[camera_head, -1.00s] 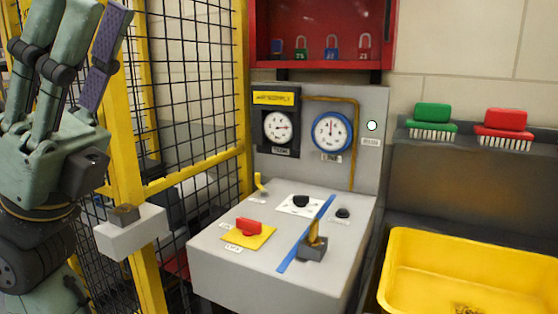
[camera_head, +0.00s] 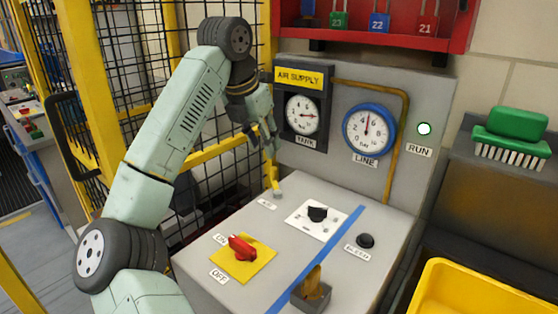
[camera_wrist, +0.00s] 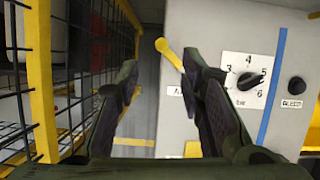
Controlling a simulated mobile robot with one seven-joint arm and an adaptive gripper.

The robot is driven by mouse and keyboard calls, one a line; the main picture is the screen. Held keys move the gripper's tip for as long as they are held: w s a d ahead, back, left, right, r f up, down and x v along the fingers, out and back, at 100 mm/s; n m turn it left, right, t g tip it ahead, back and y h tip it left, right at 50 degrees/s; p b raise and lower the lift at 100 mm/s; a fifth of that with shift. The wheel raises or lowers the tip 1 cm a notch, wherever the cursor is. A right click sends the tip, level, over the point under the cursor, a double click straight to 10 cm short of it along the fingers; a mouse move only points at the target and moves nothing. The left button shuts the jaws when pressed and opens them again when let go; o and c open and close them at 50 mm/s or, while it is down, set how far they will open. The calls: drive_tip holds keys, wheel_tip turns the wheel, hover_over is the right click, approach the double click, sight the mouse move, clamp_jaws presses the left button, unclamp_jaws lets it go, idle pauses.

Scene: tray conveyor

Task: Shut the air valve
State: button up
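The air valve's yellow lever (camera_head: 272,178) stands at the back left edge of the grey console, beside a small label too small to read in the head view. In the wrist view the lever (camera_wrist: 170,54) slants from a round knob at upper left down to the right, partly behind a finger. My gripper (camera_head: 264,138) hangs just above and slightly behind the lever in the head view. In the wrist view my gripper (camera_wrist: 158,85) is open, its dark fingers wide apart with nothing held; the lever's knob lies beyond the gap between them.
Tank (camera_head: 303,116) and line (camera_head: 368,130) gauges stand behind. The mesh fence (camera_wrist: 65,60) runs close on the left.

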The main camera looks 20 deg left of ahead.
sight(273, 168)
drive_tip(key=p+x, duration=0.2)
drive_tip(key=x, duration=0.7)
drive_tip(key=shift+d, duration=0.1)
drive_tip(key=shift+r, duration=0.1)
drive_tip(key=shift+c, duration=0.2)
clamp_jaws()
